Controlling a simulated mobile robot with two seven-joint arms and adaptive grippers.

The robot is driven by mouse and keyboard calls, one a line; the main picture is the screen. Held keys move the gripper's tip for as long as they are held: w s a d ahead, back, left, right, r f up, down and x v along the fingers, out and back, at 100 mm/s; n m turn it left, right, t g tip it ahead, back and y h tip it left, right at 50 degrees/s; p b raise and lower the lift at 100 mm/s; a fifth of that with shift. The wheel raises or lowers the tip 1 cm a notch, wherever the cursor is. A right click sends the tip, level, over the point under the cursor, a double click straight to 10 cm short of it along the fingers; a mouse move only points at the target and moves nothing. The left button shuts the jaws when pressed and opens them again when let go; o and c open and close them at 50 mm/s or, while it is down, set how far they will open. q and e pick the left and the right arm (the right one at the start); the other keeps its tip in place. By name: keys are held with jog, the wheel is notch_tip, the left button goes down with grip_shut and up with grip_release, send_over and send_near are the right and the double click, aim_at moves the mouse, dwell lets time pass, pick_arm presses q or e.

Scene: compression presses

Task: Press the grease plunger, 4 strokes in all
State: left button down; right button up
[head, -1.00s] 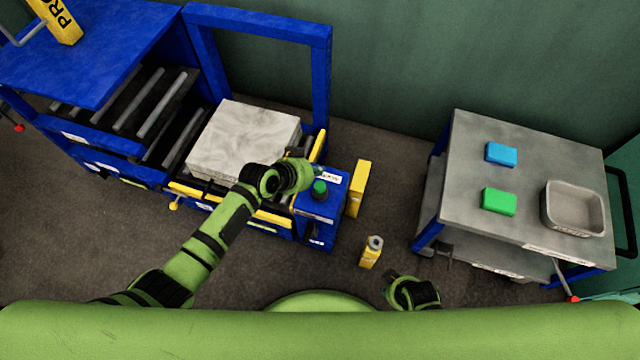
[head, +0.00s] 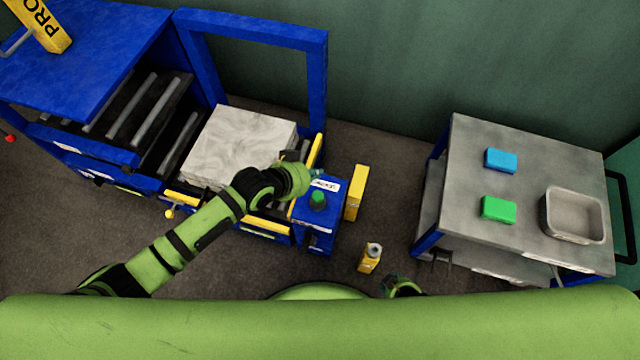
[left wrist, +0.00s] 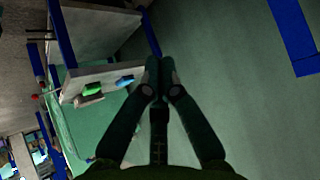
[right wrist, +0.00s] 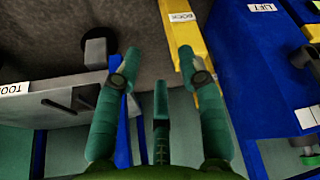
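No plunger is clearly labelled as such. A yellow canister with a grey top (head: 370,258) stands on the floor, right of the blue press. A round green knob (head: 318,199) sits on the blue control box (head: 318,215) at the press's right end. My left gripper (head: 317,173) is just above and behind the knob; contact cannot be made out. In the left wrist view its fingers (left wrist: 163,68) are together, with nothing seen between them. My right gripper (head: 402,287) is low near my body, partly hidden, right of the canister. Its fingers (right wrist: 158,65) are spread and empty.
A pale bale (head: 240,145) lies in the press. A grey cart (head: 525,165) at right carries a blue block (head: 501,160), a green block (head: 498,208) and a tray (head: 546,215).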

pick_arm(q)
jog(key=shift+s+r, duration=0.2)
jog(key=shift+s, duration=0.05)
pick_arm(e)
jog(key=shift+w+d+f, duration=0.15)
jog(key=shift+w+f, duration=0.05)
jog(key=shift+f, duration=0.05)
pick_arm(q)
jog(key=shift+s, duration=0.1)
jog(key=b, duration=0.5)
send_over(314, 197)
notch_tip(314, 197, down, 4)
jog(key=shift+f, duration=0.25)
jog(key=shift+f+b, duration=0.95)
jog(key=shift+b, duration=0.25)
jog(key=shift+f+b, duration=0.6)
jog(key=shift+f, duration=0.6)
pick_arm(e)
jog(key=shift+w+a+r+g, duration=0.15)
jog(key=shift+a+r+g, duration=0.2)
jog(key=shift+r, duration=0.25)
jog(key=shift+w+a+r+g, duration=0.2)
jog(key=shift+a+r+g, duration=0.15)
jog(key=shift+r, duration=0.25)
jog(key=shift+w+a+r+g, duration=0.15)
jog(key=shift+a+r+g, duration=0.2)
jog(key=shift+r, duration=0.25)
